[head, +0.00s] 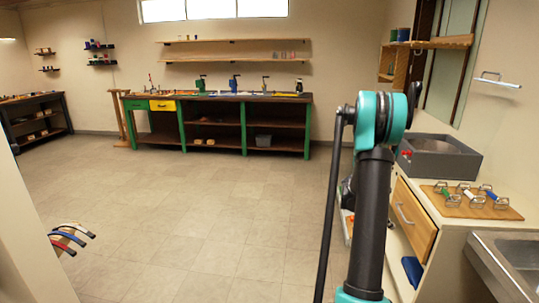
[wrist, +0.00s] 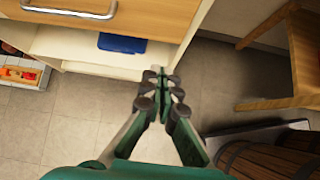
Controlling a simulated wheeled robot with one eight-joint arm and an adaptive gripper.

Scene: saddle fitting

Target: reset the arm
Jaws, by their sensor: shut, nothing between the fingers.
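My arm (head: 371,200), dark with teal joints, stands upright in the right half of the head view, with its elbow near the counter. My gripper (wrist: 162,76) shows in the wrist view, shut and empty, its fingertips together. It points down over the tiled floor, in front of an open shelf under a wooden drawer. It touches nothing that I can see. In the head view my gripper cannot be made out behind the arm.
A counter with a drawer (head: 411,222), a grey basin (head: 438,158) and a wooden board (head: 470,202) stands close on the right. A blue item (wrist: 122,43) lies on the shelf. Wooden barrels (wrist: 250,160) and a stool (wrist: 280,75) are near the gripper. The floor (head: 190,210) is clear leftward.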

